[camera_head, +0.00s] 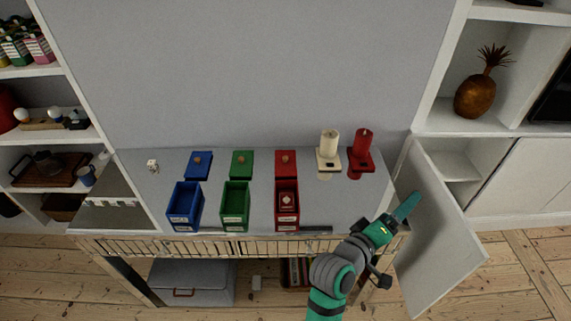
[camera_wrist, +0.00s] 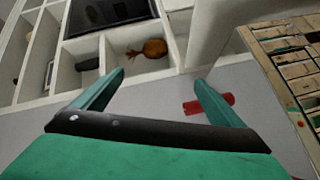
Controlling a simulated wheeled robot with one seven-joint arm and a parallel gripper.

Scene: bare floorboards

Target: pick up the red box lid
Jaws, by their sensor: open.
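The red box lid (camera_head: 286,158) lies flat on the grey top of the cabinet, with a small brownish knob at its middle. It is just behind the open red box (camera_head: 288,223), which has a small red and white item inside. My gripper (camera_head: 407,206) is to the right of the lid, beyond the right end of the cabinet top and near the open white door. In the wrist view my gripper (camera_wrist: 159,82) has its two green fingers wide apart with nothing between them. The lid cannot be made out in the wrist view.
Blue (camera_head: 199,165) and green (camera_head: 242,164) lids lie left of the red one, behind their open boxes. The open white door (camera_head: 435,235) is beside my arm.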

